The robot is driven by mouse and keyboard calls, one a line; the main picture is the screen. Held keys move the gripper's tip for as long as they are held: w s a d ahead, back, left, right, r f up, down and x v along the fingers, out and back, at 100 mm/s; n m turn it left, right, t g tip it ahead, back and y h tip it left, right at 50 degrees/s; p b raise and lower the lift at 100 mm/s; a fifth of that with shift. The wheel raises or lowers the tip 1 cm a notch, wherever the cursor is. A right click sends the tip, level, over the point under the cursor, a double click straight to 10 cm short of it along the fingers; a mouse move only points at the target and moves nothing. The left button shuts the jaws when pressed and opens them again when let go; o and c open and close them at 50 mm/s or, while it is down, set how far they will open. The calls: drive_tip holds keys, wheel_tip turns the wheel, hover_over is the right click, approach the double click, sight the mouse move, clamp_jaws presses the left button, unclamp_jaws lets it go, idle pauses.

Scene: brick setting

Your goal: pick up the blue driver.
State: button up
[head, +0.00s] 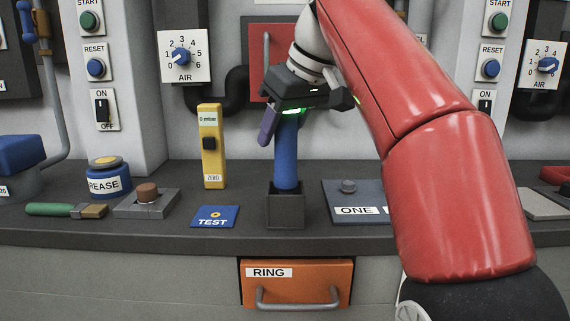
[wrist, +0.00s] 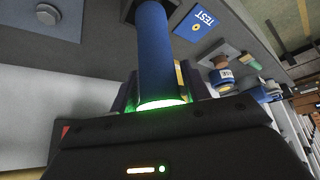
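The blue driver (head: 286,158) stands upright in a small dark square holder (head: 285,210) on the bench. My gripper (head: 284,128) is over its top end, pointing down, with a finger visible to the left of the handle. In the wrist view my gripper (wrist: 160,92) has a finger on each side of the blue driver (wrist: 156,50). A gap shows between the handle and the right finger, so the fingers look open around it. The far finger is hidden in the head view.
A yellow gauge (head: 212,145) stands left of the driver, behind a blue TEST card (head: 214,217). A grey plate labelled ONE (head: 340,197) lies to the right, partly behind my red arm. An orange RING drawer (head: 297,287) is below. A grease pot (head: 108,180) and brush (head: 65,210) are farther left.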

drive_tip(key=shift+r, duration=0.1)
clamp_jaws()
drive_tip(key=shift+r, duration=0.1)
